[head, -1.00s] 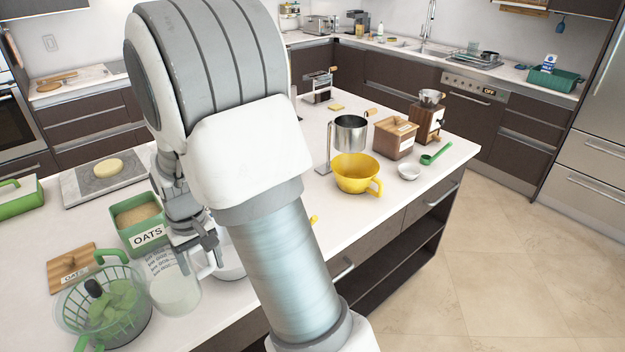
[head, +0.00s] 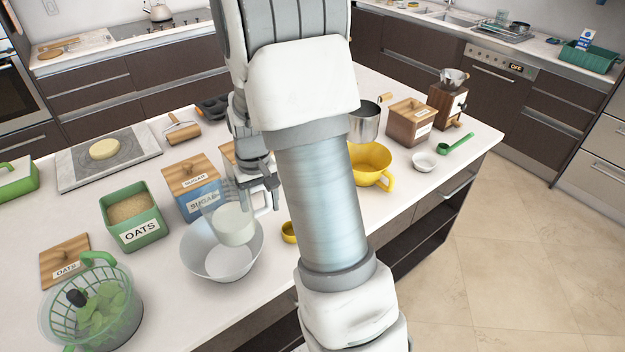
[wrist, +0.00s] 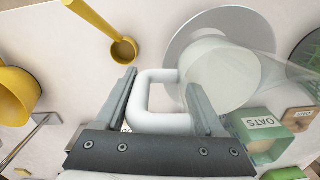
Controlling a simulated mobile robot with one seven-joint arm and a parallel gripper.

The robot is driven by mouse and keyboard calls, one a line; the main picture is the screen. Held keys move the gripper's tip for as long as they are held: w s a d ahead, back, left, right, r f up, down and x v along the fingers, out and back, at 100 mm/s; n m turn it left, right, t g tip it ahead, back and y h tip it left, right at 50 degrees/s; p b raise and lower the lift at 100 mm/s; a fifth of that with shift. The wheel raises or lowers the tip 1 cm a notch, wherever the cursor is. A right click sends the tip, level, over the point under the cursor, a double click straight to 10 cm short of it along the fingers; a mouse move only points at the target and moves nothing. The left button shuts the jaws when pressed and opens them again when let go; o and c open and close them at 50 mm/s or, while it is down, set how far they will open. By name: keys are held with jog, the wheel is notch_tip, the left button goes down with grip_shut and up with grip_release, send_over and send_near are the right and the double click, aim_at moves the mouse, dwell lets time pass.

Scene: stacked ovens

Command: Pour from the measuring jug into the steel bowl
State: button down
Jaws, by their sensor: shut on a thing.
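The measuring jug (head: 237,224) is clear with a white handle and holds something white. My gripper (head: 268,182) is shut on its handle; the wrist view shows the handle (wrist: 143,101) between the two fingers (wrist: 160,88). The jug hangs over the shiny grey steel bowl (head: 190,262) and seems to lean a little to the left. The bowl stands on the counter, and its rim (wrist: 180,35) shows partly behind the jug in the wrist view. A pale patch shows at the bowl's bottom; I cannot tell whether it is liquid. No falling stream is visible.
A blue sugar box (head: 187,190) and green oats box (head: 131,218) stand behind and left of the bowl. A salad spinner (head: 95,305) is at front left. A small yellow scoop (head: 289,232) lies right of the bowl. A yellow measuring bowl (head: 372,163) stands farther right.

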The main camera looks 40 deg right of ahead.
jog(key=s+d+r+m+p, duration=0.2)
jog(key=s+d, duration=0.2)
jog(key=d, duration=0.8)
jog(key=a+h+b, duration=0.1)
jog(key=h, duration=0.1)
jog(key=w+a+g+h+b, duration=0.1)
jog(key=a+h, duration=0.1)
jog(key=h, duration=0.1)
jog(key=a+r+g+h+b, duration=0.1)
jog(key=a+h, duration=0.1)
jog(key=h, duration=0.1)
jog(key=shift+w, duration=0.35)
jog(key=shift+a+g, duration=0.15)
jog(key=shift+g, duration=0.15)
jog(key=shift+w+a+h+b, duration=0.1)
jog(key=shift+a+h+b, duration=0.35)
jog(key=shift+h, duration=0.05)
jog(key=shift+w+a+r+h, duration=0.1)
jog(key=shift+a+r+h, duration=0.15)
jog(key=shift+h, duration=0.25)
